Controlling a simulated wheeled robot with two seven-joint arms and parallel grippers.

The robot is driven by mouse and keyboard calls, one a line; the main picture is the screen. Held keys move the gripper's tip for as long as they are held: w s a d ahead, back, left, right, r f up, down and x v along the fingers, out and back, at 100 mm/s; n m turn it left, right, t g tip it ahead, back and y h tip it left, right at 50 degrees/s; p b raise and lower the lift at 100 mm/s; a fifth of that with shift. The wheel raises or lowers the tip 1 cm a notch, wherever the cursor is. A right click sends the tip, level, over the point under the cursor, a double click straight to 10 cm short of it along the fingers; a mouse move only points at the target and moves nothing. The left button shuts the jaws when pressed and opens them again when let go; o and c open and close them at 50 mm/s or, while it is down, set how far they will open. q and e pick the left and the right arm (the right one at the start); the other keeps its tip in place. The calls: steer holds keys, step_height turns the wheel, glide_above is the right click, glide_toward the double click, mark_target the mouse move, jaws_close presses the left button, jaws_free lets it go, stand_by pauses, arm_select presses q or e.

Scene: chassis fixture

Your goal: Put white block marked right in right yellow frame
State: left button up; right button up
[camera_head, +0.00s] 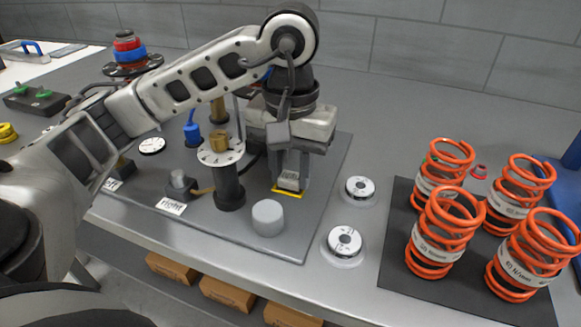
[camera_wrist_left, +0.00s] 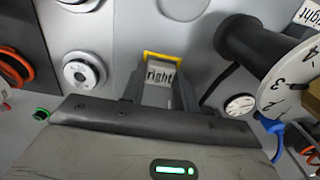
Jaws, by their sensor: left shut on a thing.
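My left gripper (camera_head: 290,184) points down over the grey fixture plate and is shut on the white block marked right (camera_head: 289,179). The left wrist view shows the block's face with the word "right" (camera_wrist_left: 160,75) between the two fingers (camera_wrist_left: 157,92). The right yellow frame (camera_head: 287,194) lies on the plate just under the block; in the left wrist view its yellow edge (camera_wrist_left: 163,56) runs along one side of the block. I cannot tell whether the block rests inside the frame or hovers just over it. My right gripper is not in view.
A black post with a dial (camera_head: 229,185) stands close left of the gripper. A light grey cylinder (camera_head: 267,217) stands in front. Two round white-rimmed discs (camera_head: 345,241) sit to the right. Several orange springs (camera_head: 437,245) stand on a dark mat (camera_head: 399,262). A "right" label (camera_head: 171,206) lies at the plate's front.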

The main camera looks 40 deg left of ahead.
arm_select(q)
steer(key=shift+f+b, duration=0.15)
steer(key=shift+b, duration=0.2)
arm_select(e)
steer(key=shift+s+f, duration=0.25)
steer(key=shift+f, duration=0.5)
arm_select(q)
steer(key=o, duration=1)
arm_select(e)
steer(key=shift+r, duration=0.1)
arm_select(q)
step_height(320, 180, up, 7)
steer(key=p, duration=0.5)
steer(key=shift+p, duration=0.4)
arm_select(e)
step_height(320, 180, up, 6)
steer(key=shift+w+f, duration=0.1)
